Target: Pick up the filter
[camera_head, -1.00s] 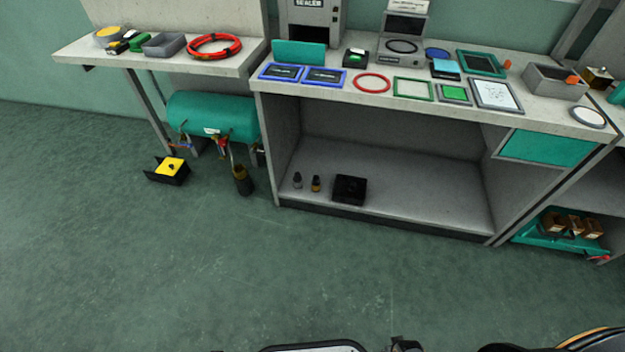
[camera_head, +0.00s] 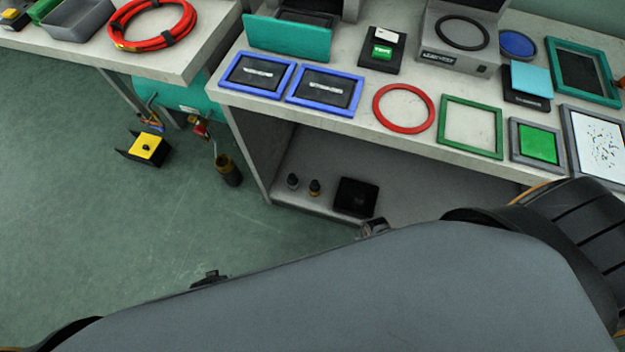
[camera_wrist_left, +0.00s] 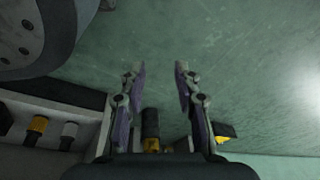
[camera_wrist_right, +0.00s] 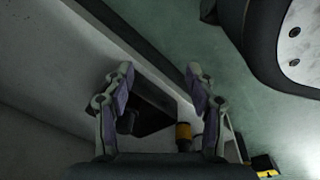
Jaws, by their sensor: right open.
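I cannot tell for sure which thing is the filter. Two blue-framed dark panels with pale labels, a left one (camera_head: 257,75) and a right one (camera_head: 324,89), lie flat side by side near the bench's front edge. My left gripper (camera_wrist_left: 160,68) is open and empty in its wrist view, with a dark cylinder with a yellow band (camera_wrist_left: 151,128) beyond its fingers. My right gripper (camera_wrist_right: 160,72) is open and empty, with a dark box (camera_wrist_right: 150,110) on the low shelf beyond its fingers. A large grey arm link of mine covers the lower head view.
On the bench (camera_head: 225,98) lie a red ring (camera_head: 404,107), a green frame (camera_head: 471,126) and a green pad (camera_head: 536,142). A teal panel (camera_head: 287,38) stands behind the blue frames. A yellow-topped block (camera_head: 147,148) sits on the floor.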

